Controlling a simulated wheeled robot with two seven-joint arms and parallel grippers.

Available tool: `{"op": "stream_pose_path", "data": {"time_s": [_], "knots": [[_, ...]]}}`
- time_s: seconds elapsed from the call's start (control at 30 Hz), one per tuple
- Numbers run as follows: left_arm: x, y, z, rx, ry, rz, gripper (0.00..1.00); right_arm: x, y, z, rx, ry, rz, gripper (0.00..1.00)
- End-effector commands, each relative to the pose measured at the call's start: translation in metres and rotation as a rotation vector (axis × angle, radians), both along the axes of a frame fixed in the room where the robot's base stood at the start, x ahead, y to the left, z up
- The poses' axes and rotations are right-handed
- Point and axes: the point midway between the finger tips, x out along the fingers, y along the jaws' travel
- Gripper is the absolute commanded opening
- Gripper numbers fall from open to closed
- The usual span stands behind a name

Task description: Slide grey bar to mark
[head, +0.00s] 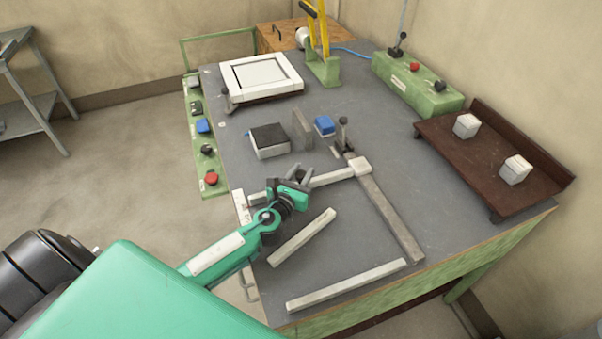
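My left gripper (300,174) comes in from the left, low over the near part of the bench. Its dark fingers are beside or over a light grey bar (333,178), whose middle they partly hide. I cannot tell whether they touch it or are open. The bar's right end meets a pale block (361,167) by a black-handled clamp (343,135). A darker grey strip (391,217) runs from the block toward the front right. I cannot make out a clear mark. My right gripper is not in view.
Two loose pale bars, one shorter (303,237) and one longer (346,285), lie on the near bench. A dark-topped box (269,141), an upright grey plate (302,130) and a blue block (324,125) stand behind the gripper. A brown tray (490,185) is at right.

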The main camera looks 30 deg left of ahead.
Motion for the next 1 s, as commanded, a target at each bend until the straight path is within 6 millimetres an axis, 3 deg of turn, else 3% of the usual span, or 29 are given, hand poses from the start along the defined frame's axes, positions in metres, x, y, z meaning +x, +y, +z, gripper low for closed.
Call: {"op": "stream_pose_path", "data": {"time_s": [0.17, 0.5, 0.87, 0.9, 1.0], "knots": [[-0.003, -0.004, 0.0, -0.001, 0.001, -0.001, 0.0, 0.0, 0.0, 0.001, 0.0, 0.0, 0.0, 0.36], [-0.045, -0.051, 0.0, -0.003, 0.002, -0.002, 0.0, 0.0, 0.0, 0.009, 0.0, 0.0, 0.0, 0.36], [-0.049, -0.055, 0.0, 0.0, 0.001, 0.0, 0.0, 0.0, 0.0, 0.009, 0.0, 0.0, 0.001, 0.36], [-0.049, -0.055, 0.0, 0.0, 0.001, 0.0, 0.35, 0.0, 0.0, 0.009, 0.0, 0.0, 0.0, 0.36], [-0.049, -0.055, 0.0, 0.0, 0.0, 0.0, 0.5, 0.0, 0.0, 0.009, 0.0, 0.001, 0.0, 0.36]]}}
